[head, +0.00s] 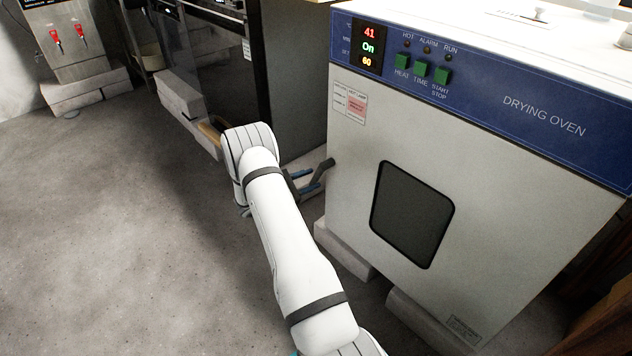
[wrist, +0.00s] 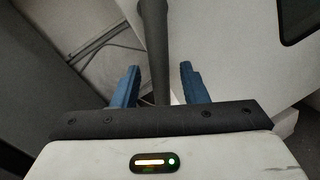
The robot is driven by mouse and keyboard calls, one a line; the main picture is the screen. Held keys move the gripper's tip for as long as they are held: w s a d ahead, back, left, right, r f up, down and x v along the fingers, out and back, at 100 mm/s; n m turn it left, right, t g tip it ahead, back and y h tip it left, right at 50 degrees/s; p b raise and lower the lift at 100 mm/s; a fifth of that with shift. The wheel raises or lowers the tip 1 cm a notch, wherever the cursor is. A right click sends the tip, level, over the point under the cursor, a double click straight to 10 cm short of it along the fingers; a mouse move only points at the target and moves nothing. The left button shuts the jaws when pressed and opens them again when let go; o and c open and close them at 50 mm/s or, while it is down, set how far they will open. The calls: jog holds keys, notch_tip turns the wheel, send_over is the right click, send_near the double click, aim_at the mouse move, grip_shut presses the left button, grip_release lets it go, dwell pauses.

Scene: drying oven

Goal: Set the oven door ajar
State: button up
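The drying oven has a white door (head: 350,215) with a dark window (head: 412,215), and the door looks shut. A dark handle (head: 324,167) sticks out at the door's left edge. My gripper (head: 308,180) is at this handle, partly hidden behind my arm in the head view. In the wrist view my gripper (wrist: 160,70) is open, with its blue fingers on either side of the dark handle bar (wrist: 155,35). Gaps show between the bar and both fingers, so it is not gripped. The door's window (wrist: 297,18) shows at the upper right there.
A blue control panel (head: 480,90) runs above the door. A dark cabinet (head: 290,75) stands close on the left of the oven, near my gripper. Pale blocks (head: 343,250) lie under the oven. The grey floor (head: 120,220) at the left is clear.

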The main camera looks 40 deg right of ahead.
aim_at(314, 178)
jog(key=shift+s+d+b, duration=0.2)
jog(key=shift+d+b, duration=0.1)
jog(key=shift+d, duration=1.2)
jog(key=shift+c, duration=0.4)
grip_shut()
